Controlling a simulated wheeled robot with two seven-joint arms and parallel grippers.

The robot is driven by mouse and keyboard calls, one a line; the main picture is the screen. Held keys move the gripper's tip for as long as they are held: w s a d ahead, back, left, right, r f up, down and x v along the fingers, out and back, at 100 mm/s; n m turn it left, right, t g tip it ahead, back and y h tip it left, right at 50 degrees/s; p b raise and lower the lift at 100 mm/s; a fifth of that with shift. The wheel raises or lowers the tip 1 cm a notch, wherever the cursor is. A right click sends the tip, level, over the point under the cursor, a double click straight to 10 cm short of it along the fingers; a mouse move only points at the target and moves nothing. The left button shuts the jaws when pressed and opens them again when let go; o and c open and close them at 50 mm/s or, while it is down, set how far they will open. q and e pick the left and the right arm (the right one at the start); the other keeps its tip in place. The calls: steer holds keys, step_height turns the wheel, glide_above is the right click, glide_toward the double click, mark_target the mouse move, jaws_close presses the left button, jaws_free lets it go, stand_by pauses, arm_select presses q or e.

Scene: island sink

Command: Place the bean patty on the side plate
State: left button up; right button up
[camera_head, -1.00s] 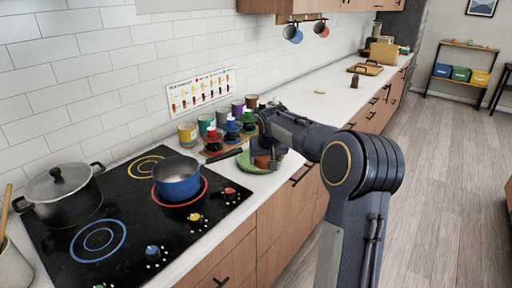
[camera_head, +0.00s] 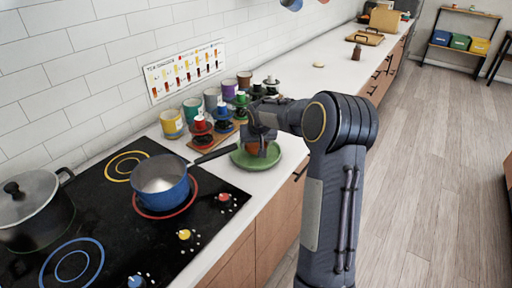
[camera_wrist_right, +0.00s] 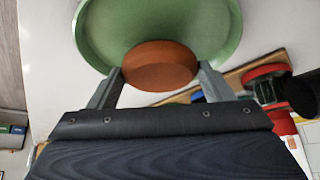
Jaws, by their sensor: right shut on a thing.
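The bean patty (camera_wrist_right: 158,66) is a brown-orange disc. My right gripper (camera_head: 259,148) is shut on it, with one finger on each side in the right wrist view (camera_wrist_right: 160,74). The side plate (camera_head: 243,158) is green and round and lies on the white counter. In the head view the patty (camera_head: 254,149) is over the plate; in the right wrist view it overlaps the rim of the plate (camera_wrist_right: 100,40). I cannot tell whether the patty touches the plate. My left gripper is not in view.
A blue pot (camera_head: 163,184) stands on the black cooktop (camera_head: 110,225), its dark handle reaching towards the plate. Several cups and small colored-top holders stand behind the plate, near the wall, some on a wooden board (camera_head: 212,140). The counter beyond is mostly clear.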

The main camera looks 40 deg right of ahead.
steer(key=shift+f, duration=1.15)
steer(key=shift+f, duration=0.15)
steer(key=o, duration=1)
